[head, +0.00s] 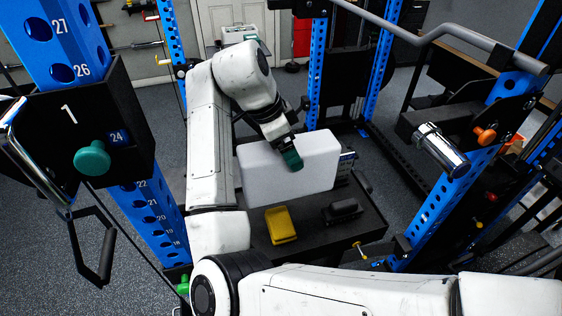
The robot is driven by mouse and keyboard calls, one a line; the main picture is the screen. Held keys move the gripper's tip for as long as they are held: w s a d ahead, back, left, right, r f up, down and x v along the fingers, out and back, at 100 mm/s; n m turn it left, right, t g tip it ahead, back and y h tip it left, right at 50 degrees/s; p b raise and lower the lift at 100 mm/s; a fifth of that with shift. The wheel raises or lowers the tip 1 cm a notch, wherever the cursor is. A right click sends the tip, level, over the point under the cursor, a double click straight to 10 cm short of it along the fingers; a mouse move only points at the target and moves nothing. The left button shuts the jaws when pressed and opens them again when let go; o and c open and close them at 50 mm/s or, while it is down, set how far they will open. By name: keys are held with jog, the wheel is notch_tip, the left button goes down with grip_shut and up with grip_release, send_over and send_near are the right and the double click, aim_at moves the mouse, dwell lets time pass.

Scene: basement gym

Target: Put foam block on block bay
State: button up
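A large white block (262,178), which looks like the foam block, stands upright at the black bench top (310,240) in the middle of the head view. My gripper (291,159) reaches down from above at the block's top edge. One teal-tipped finger lies in front of the block's near face. The other finger is not clearly visible, so I cannot tell whether the grip is closed on the block. The block's lower edge is close to the bench top; contact is unclear. I cannot make out a marked block bay.
A yellow object (281,225) and a small black object (343,211) sit on the bench in front of the block. Blue rack posts (318,75) and a grey bar (430,32) surround the bench. Open floor (50,245) shows at left.

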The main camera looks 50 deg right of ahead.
jog(key=w+d+f, duration=0.2)
jog(key=w+f, duration=0.2)
jog(key=f, duration=0.5)
jog(key=shift+d, duration=0.2)
jog(key=shift+f, duration=0.2)
jog(key=o, duration=1.3)
jog(key=shift+r, duration=0.1)
jog(key=shift+r, duration=0.1)
